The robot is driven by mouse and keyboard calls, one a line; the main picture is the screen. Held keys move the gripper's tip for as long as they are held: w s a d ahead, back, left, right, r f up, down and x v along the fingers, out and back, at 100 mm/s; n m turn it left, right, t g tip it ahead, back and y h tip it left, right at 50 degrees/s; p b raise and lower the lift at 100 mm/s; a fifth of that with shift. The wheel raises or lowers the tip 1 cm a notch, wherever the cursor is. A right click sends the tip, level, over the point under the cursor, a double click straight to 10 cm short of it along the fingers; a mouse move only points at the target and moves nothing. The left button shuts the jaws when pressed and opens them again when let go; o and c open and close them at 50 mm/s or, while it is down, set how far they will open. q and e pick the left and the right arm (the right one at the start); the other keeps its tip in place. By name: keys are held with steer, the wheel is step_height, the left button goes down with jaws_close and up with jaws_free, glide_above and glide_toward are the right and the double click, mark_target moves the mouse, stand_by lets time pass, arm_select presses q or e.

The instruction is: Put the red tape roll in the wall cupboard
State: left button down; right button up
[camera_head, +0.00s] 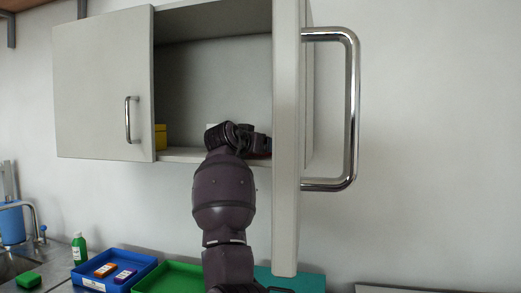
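The wall cupboard (215,75) hangs ahead with its right door (287,130) swung open toward me and its left door (103,85) shut. One arm, seemingly my right, rises from the bottom centre. Its gripper (262,143) is at the open compartment, just above the shelf front and left of the open door. The fingers are dark and partly hidden, so I cannot tell whether they are open or shut. My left gripper is not in view.
A yellow box (160,137) stands on the shelf at the left. The open door's long handle (352,110) juts out to the right. Below are a blue tray (142,268) with small items, a green tray (172,280), a green bottle (79,249) and a sink.

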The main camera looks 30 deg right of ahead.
steer(key=shift+a+r, duration=0.1)
steer(key=shift+a, duration=0.1)
steer(key=o, duration=0.8)
steer(key=shift+f, duration=0.2)
steer(key=shift+c, duration=0.2)
steer(key=shift+o, duration=0.3)
steer(key=shift+d+r, duration=0.1)
steer(key=shift+r, duration=0.1)
steer(key=shift+s, duration=0.1)
